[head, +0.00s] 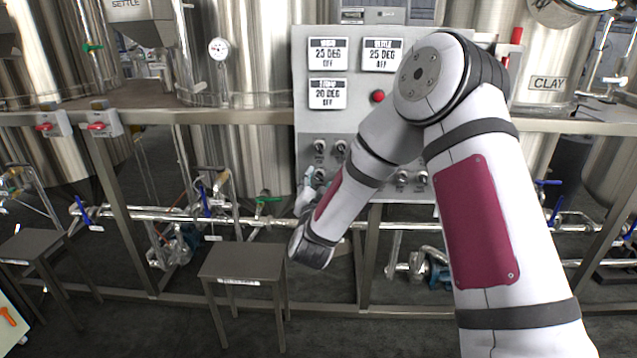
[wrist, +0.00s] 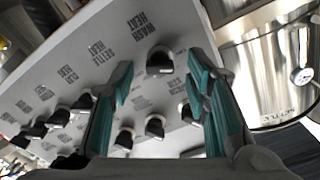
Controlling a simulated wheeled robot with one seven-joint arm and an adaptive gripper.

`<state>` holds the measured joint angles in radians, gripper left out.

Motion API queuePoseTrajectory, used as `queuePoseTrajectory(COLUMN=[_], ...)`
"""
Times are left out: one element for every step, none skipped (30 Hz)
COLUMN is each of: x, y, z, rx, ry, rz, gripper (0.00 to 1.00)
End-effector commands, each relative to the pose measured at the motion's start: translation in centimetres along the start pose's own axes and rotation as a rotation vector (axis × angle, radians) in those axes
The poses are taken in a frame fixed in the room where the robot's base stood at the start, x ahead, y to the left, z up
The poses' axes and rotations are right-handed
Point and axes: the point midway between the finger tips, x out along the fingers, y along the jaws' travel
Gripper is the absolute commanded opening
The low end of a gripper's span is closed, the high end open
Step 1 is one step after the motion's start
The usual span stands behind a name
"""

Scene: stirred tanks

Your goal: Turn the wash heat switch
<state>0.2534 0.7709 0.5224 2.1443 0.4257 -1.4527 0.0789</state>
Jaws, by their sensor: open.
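The wash heat switch (wrist: 160,61) is a black knob on the grey control panel, with the label WASH HEAT (wrist: 142,21) beside it. The wrist view shows the panel upside down. My gripper (wrist: 163,72) is open, its two teal-lined fingers on either side of the switch in the picture; contact cannot be told. In the head view my gripper (head: 309,178) is at the panel's lower left, partly hidden by my arm, and the switch seems to be the lower-left knob (head: 319,174). The panel's first display (head: 327,55) reads 25 DEG OFF.
Several similar knobs (wrist: 155,126) sit close by, and the left finger covers part of the panel. A red button (head: 377,96) is higher on the control panel (head: 310,112). Steel tanks (head: 262,50) stand behind. A small steel table (head: 243,261) stands below left.

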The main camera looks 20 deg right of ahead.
Motion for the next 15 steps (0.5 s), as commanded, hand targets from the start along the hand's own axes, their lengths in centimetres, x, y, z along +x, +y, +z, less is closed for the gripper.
queuePoseTrajectory(x=[0.6,0.8,1.1,1.2,1.4,1.5,1.5,1.6,1.6,1.6,1.6,1.6,1.6,1.6,1.6], y=[0.1,0.1,0.0,0.0,0.0,0.0,0.0,0.0,0.0,0.0,0.0,0.0,0.0,0.0,0.0], z=[0.0,0.0,0.1,0.0,0.0,0.0,0.0,0.0,0.0,0.0,0.0,0.0,0.0,0.0,0.0], rx=[0.002,0.002,0.001,0.001,0.001,0.0,0.0,0.0,0.0,0.0,0.0,0.0,0.0,0.0,0.0], ry=[0.001,0.0,0.0,0.0,0.0,0.0,0.0,-0.001,-0.001,-0.001,-0.001,-0.001,-0.001,-0.001,-0.001], rz=[0.001,0.001,0.0,0.0,-0.001,-0.001,-0.001,-0.001,-0.001,-0.001,-0.001,-0.001,-0.001,-0.001,-0.001], gripper=[0.43,0.43,0.43,0.43,0.43,0.43,0.43,0.43,0.43,0.43,0.43,0.43,0.43,0.43,0.39])
